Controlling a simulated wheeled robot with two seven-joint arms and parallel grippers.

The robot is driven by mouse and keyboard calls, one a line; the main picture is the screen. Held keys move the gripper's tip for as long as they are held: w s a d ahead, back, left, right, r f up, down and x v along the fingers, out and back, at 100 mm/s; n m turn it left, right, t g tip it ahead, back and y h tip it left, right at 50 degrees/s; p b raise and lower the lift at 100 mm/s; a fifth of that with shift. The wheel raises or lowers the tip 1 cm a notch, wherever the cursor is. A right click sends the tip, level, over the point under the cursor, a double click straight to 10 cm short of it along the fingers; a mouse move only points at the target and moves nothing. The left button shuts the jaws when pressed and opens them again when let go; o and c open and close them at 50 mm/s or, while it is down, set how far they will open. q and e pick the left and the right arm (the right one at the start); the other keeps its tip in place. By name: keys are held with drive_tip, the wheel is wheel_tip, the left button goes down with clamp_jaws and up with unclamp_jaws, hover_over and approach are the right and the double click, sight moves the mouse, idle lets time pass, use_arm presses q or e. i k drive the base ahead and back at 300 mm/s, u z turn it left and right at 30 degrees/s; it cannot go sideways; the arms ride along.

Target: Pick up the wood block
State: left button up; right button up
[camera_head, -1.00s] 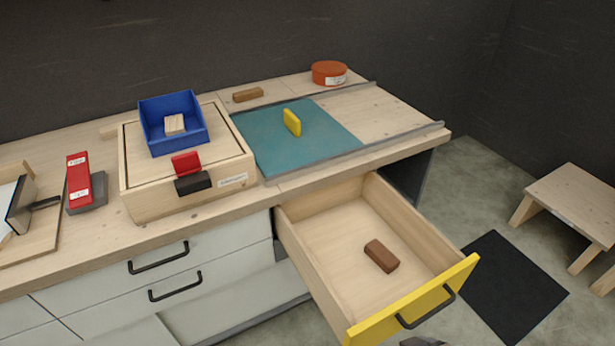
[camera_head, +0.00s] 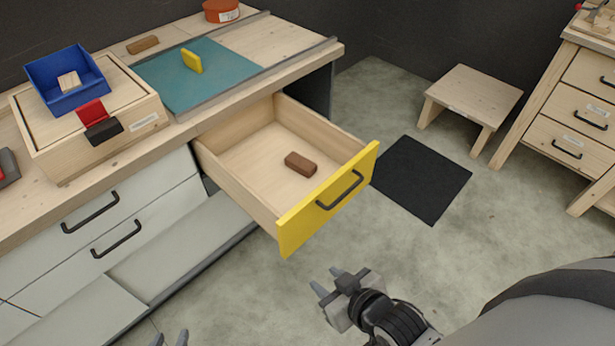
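A dark brown block (camera_head: 300,164) lies in the open drawer (camera_head: 250,158) with the yellow front. A pale wood block (camera_head: 69,81) sits in the blue bin (camera_head: 68,100) on the wooden box. A medium brown block (camera_head: 143,45) lies at the back of the worktop. The frame does not show which of these is the wood block. My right gripper (camera_head: 328,281) is open and empty, below the drawer front in the picture. My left gripper (camera_head: 170,340) shows only its fingertips at the bottom edge; they are apart with nothing between them.
The worktop carries a teal mat (camera_head: 205,80) with a yellow piece (camera_head: 191,61) and a round orange container (camera_head: 221,11). The drawer juts out over the floor. A low stool (camera_head: 475,95), a black floor mat (camera_head: 420,180) and a drawer cabinet (camera_head: 565,110) stand at right. The floor in front is clear.

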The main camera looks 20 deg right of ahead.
sight(305, 167)
drive_tip(key=k, duration=0.15)
drive_tip(key=u, duration=3.35)
drive_tip(key=k, duration=1.35)
drive_tip(key=z, duration=2.15)
